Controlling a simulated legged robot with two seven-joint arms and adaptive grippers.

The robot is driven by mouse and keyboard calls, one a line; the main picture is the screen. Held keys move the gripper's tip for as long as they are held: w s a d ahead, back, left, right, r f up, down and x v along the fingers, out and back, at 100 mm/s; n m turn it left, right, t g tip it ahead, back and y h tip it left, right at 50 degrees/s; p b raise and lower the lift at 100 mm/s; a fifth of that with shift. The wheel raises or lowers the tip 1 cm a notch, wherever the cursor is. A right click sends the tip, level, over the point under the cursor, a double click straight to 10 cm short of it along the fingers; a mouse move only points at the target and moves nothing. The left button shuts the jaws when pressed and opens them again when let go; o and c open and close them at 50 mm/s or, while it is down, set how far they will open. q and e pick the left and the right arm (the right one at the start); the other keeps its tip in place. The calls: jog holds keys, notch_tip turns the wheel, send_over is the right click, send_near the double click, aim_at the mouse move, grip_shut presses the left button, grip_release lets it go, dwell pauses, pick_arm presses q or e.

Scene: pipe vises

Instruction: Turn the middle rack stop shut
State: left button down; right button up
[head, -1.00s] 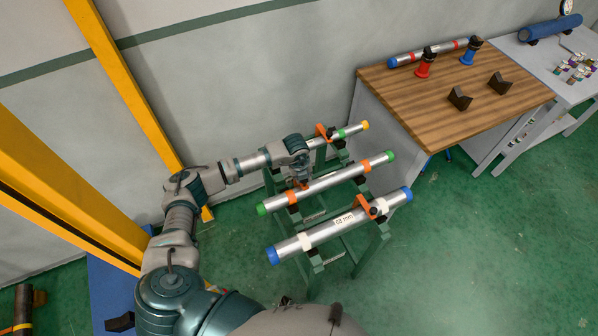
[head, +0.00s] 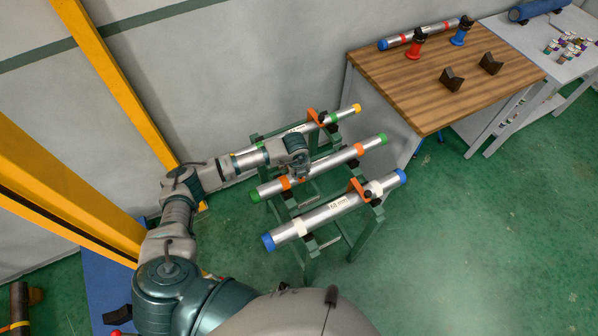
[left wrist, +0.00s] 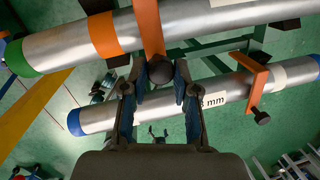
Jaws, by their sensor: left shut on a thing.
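The middle pipe (head: 325,165), silver with green end caps and orange bands, lies on the green rack between two other pipes. In the left wrist view the middle rack stop (left wrist: 149,28) is an orange strip lying across this pipe, with a dark round knob (left wrist: 160,71) at its near end. My left gripper (head: 300,170) is over the middle pipe and hides most of that stop in the head view. In the left wrist view its fingers (left wrist: 157,84) are closed around the knob. My right gripper is in neither view.
The near pipe (head: 325,213) has blue caps and its own orange stop (head: 359,189), tilted up. The far pipe (head: 340,115) has another orange stop (head: 317,117). A wooden-topped bench (head: 420,85) stands at right; green floor (head: 480,240) is clear in front.

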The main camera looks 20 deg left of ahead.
pick_arm(q)
jog(key=c, duration=1)
grip_release()
jog(key=shift+s+d+f, duration=0.35)
jog(key=shift+s+d, duration=0.05)
jog(key=shift+d, duration=0.05)
jog(key=shift+o, duration=0.5)
jog(key=shift+r, duration=0.1)
jog(key=shift+w+r, duration=0.15)
jog(key=shift+w, duration=0.05)
notch_tip(320, 180, up, 12)
jog(key=s, duration=0.2)
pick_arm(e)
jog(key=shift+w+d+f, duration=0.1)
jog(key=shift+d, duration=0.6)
pick_arm(q)
jog(key=shift+a+f, duration=0.2)
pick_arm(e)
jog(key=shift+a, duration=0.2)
